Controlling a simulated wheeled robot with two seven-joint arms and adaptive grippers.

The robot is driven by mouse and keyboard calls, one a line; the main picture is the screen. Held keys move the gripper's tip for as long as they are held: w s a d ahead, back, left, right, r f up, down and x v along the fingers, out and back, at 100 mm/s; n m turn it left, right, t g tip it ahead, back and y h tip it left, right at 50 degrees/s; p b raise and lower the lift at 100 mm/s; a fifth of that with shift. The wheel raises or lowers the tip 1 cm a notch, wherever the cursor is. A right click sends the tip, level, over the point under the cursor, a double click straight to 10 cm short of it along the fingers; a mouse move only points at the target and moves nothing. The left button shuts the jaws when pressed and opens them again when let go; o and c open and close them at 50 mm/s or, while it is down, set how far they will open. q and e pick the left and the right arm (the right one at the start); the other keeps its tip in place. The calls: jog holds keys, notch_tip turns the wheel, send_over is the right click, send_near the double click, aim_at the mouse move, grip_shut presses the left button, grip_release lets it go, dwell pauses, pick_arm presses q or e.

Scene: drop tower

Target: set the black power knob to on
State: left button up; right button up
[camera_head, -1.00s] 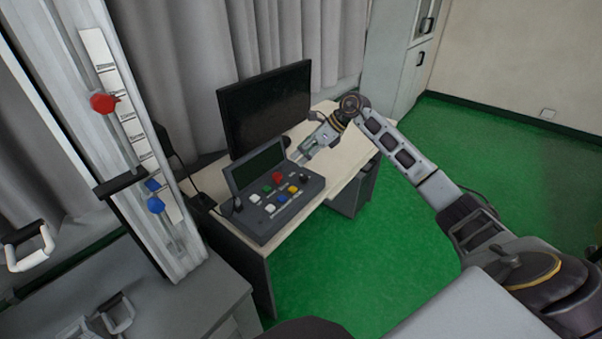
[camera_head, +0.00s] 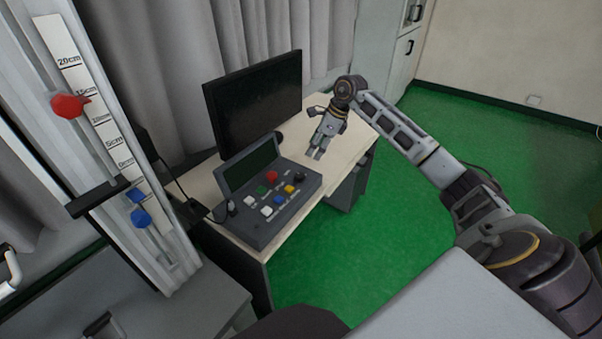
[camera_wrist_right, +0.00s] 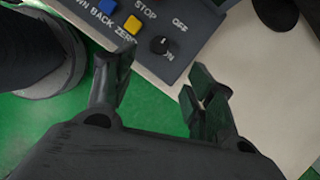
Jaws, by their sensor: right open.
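The black power knob (camera_head: 300,177) sits at the right end of the dark control panel (camera_head: 262,228) on the desk. In the right wrist view the round knob (camera_wrist_right: 160,45) has a short white mark, with OFF printed above it and ON beside it; I cannot tell exactly which label the mark points to. My right gripper (camera_head: 314,156) is open and empty, above the desk just beyond the knob. In the wrist view the knob lies ahead of the gap between the fingers (camera_wrist_right: 162,76), apart from both. My left gripper is not in view.
A monitor (camera_head: 255,105) stands behind the panel. Red, green, yellow, blue and white buttons lie left of the knob. Desk right of the panel is clear.

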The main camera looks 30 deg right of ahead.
aim_at(300, 174)
jog(key=shift+f, duration=0.1)
jog(key=x, duration=1.2)
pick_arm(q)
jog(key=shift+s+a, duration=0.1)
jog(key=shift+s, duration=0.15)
pick_arm(e)
jog(key=shift+x, duration=0.85)
jog(key=c, duration=1)
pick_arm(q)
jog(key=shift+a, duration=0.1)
